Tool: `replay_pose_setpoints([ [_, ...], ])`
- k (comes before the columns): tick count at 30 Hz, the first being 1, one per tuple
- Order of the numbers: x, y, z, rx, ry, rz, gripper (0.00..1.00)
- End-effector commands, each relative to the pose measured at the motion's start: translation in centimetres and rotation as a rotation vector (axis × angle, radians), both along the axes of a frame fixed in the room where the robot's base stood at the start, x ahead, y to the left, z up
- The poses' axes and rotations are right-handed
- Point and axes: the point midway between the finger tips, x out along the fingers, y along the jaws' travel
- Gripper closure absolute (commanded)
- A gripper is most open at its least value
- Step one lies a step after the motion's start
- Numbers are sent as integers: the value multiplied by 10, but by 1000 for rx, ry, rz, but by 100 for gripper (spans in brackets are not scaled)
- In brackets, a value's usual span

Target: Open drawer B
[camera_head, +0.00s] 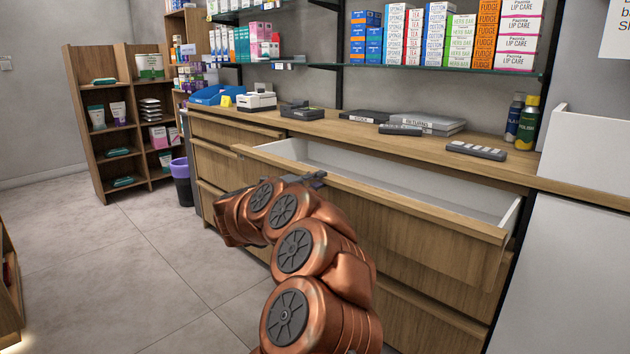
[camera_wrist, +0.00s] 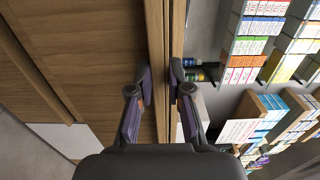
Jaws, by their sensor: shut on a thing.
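A wide wooden drawer (camera_head: 400,205) with a white interior stands pulled out from the counter at the upper right. No letter shows on it, so I cannot tell from a label that it is drawer B. My gripper (camera_head: 312,179) is at the top edge of its front panel, left of the middle. In the wrist view my gripper (camera_wrist: 161,82) has one finger on each side of the panel's wooden top edge (camera_wrist: 164,35) and is shut on it. My arm hides part of the drawer front and the drawers below. The visible inside of the drawer looks empty.
The wooden countertop (camera_head: 360,131) holds a card reader, a label-like white device (camera_head: 256,101), folders (camera_head: 425,123), a remote-like keypad (camera_head: 476,151) and spray bottles (camera_head: 527,125). A purple-lined bin (camera_head: 181,182) stands by the shelves (camera_head: 88,120). The tiled floor (camera_head: 130,260) at left is clear.

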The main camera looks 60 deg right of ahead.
Motion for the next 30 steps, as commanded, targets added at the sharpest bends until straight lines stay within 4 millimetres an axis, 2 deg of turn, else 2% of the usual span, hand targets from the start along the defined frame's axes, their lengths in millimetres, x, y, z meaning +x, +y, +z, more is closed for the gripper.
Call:
replay_pose_setpoints([
  [5, -1, 0, -1, 3, -1, -2, 100],
  [6, -1, 0, -1, 3, -1, -2, 80],
  [13, 0, 0, -1, 2, 0, 0, 57],
  [23, 1, 2, -1, 1, 0, 1, 57],
  [26, 4, 9, -1, 2, 0, 4, 57],
  [30, 8, 30, 0, 1, 1, 5, 57],
])
